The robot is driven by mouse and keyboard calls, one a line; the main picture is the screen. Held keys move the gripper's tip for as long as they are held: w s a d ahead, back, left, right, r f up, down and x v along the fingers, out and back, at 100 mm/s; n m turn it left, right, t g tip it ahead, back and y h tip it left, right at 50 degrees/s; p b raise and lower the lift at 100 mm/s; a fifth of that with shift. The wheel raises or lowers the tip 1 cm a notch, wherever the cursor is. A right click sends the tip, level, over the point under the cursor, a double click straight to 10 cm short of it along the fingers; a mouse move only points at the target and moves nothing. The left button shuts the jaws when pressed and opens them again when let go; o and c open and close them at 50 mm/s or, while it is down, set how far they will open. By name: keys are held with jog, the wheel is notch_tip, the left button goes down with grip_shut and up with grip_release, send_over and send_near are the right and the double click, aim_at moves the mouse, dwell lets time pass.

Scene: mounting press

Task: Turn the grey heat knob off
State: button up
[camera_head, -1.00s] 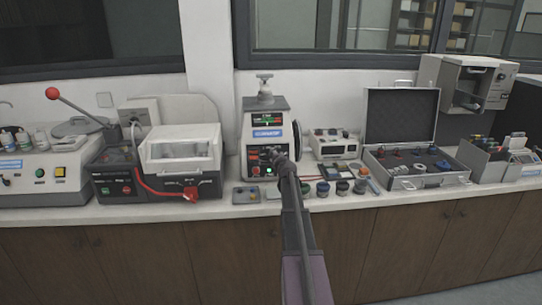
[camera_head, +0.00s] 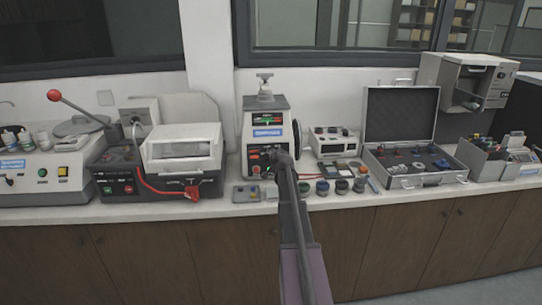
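The mounting press (camera_head: 266,118) stands upright on the counter in the middle of the camera_head view, with a lit display and a blue label on its front. Its lower dark panel (camera_head: 254,157) carries small red and green controls. My gripper (camera_head: 281,160) is right at the lower right of that panel, in front of it. The grey heat knob cannot be made out; my gripper and arm cover that part of the panel. The gripper is small and dark here, and its fingers cannot be told apart.
A cutting machine (camera_head: 160,180) with a red-knobbed lever stands to the left. To the right are a small white device (camera_head: 334,142), several small jars in front, and an open case (camera_head: 416,178). A small control box (camera_head: 245,194) lies before the press. The counter front (camera_head: 150,255) is clear.

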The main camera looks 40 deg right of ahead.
jog(key=n, duration=0.4)
jog(key=shift+w+r+g+h, duration=0.1)
jog(key=shift+w+g+h, duration=0.05)
jog(key=shift+g+h, duration=0.25)
jog(key=n, duration=0.4)
jog(key=shift+n+h+p, duration=0.3)
jog(key=shift+h, duration=0.1)
jog(key=shift+g, duration=0.3)
jog(key=o, duration=1.2)
jog(key=shift+c, duration=0.2)
jog(key=shift+s, duration=0.2)
